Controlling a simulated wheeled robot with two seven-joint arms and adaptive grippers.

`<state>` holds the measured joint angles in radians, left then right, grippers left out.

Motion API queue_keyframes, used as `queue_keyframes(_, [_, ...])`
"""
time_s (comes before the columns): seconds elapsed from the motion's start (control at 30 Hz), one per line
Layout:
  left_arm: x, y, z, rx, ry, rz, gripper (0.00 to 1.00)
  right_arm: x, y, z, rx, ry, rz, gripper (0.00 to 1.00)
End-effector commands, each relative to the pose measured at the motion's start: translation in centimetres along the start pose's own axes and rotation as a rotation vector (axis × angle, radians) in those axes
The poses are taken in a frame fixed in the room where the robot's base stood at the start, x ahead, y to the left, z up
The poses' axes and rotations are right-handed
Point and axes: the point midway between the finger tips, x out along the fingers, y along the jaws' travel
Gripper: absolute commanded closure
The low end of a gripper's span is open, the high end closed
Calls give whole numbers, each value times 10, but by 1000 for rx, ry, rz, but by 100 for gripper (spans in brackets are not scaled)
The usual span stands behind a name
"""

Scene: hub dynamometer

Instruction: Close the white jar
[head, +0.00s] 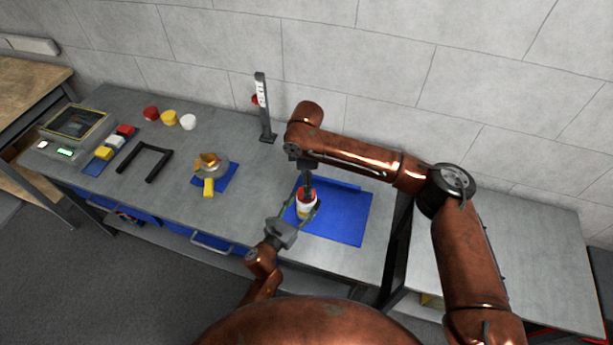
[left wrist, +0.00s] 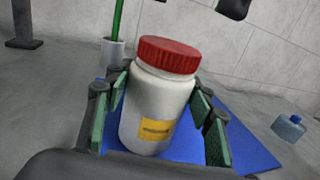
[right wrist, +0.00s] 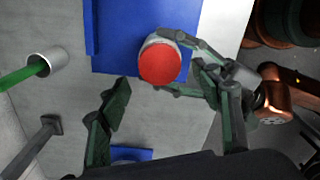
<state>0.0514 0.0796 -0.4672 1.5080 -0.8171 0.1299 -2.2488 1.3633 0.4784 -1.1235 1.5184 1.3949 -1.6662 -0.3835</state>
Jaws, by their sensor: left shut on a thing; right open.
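The white jar (head: 306,210) is upright over the blue mat, with a red lid (head: 307,195) on its top. In the left wrist view the jar (left wrist: 155,108) has a yellow label, and its lid (left wrist: 168,55) sits level; I cannot tell how tightly. My left gripper (left wrist: 160,120) is shut on the jar's body, one finger on each side. My right gripper (right wrist: 170,105) is open and empty above the jar. In the right wrist view the red lid (right wrist: 159,62) lies beyond its fingers, not between them.
The blue mat (head: 345,225) lies on the grey bench (head: 150,205). A white cup (right wrist: 44,64) with a green stick stands near the jar. A dark post (head: 265,110) rises at the back. Red (head: 151,113), yellow (head: 169,117) and white (head: 188,121) pieces lie far left.

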Motion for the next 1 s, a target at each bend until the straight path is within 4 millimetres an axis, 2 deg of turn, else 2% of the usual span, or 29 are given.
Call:
queue_keyframes(0.2, [0,0,0,0,0,1,100,33,0,0,1,0,-1,41])
queue_keyframes(0.4, [0,0,0,0,0,1,100,48,0,0,0,1,2,41])
queue_keyframes(0.73, [0,0,0,0,0,1,100,50,0,0,0,1,2,41])
queue_keyframes(1.0, [0,0,0,0,0,1,100,50,0,0,1,1,2,60])
